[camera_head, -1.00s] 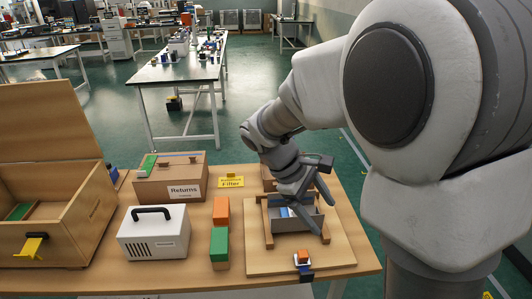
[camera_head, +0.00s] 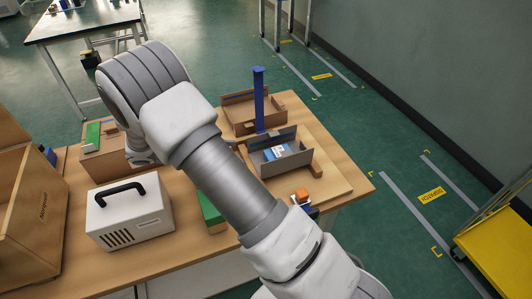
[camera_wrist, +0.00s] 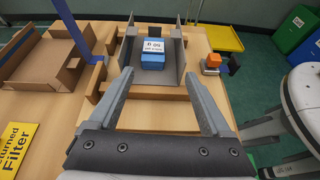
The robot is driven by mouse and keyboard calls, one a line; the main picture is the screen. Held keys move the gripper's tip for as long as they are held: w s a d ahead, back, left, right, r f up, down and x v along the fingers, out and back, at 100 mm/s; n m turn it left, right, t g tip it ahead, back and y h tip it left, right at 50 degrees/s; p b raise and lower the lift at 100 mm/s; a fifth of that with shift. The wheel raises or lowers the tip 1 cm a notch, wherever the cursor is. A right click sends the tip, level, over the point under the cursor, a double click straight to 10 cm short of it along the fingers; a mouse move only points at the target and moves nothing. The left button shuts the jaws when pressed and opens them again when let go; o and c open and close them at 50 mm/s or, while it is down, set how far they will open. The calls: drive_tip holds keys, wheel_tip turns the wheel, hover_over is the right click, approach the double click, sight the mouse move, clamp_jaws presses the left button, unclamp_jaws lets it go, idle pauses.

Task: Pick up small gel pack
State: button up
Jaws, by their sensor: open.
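The small gel pack looks like a blue block with a white printed label (camera_head: 277,152). It lies in a grey open-ended tray (camera_head: 299,168) on the wooden table. In the wrist view the pack (camera_wrist: 153,62) is ahead, near the middle, between the tray's side walls (camera_wrist: 127,53). My gripper (camera_wrist: 158,82) is open and empty, its two fingers pointing toward the tray, with the pack ahead of the gap between them. In the head view my arm hides the gripper.
A blue post (camera_head: 259,100) stands beside the tray, near an open cardboard box (camera_head: 240,118). An orange block (camera_head: 301,195) sits in front of the tray. A white case (camera_head: 130,218) and a wooden chest (camera_head: 35,215) stand left. A yellow sign (camera_wrist: 17,148) is left.

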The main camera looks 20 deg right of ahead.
drive_tip(key=f, duration=0.1)
drive_tip(key=b, duration=0.1)
approach(276, 153)
drive_tip(key=x, duration=0.4)
drive_tip(key=shift+s+d+f, duration=0.2)
drive_tip(key=shift+d+f, duration=0.05)
drive_tip(key=shift+d, duration=0.1)
drive_tip(key=shift+w+b+x, duration=0.1)
drive_tip(key=shift+b+x, duration=0.2)
drive_tip(key=shift+x, duration=1.25)
drive_tip(key=shift+w+b+x, duration=0.15)
drive_tip(key=shift+b+x, duration=0.15)
drive_tip(key=shift+x, duration=1.25)
drive_tip(key=shift+r, duration=0.1)
drive_tip(key=c, duration=1.1)
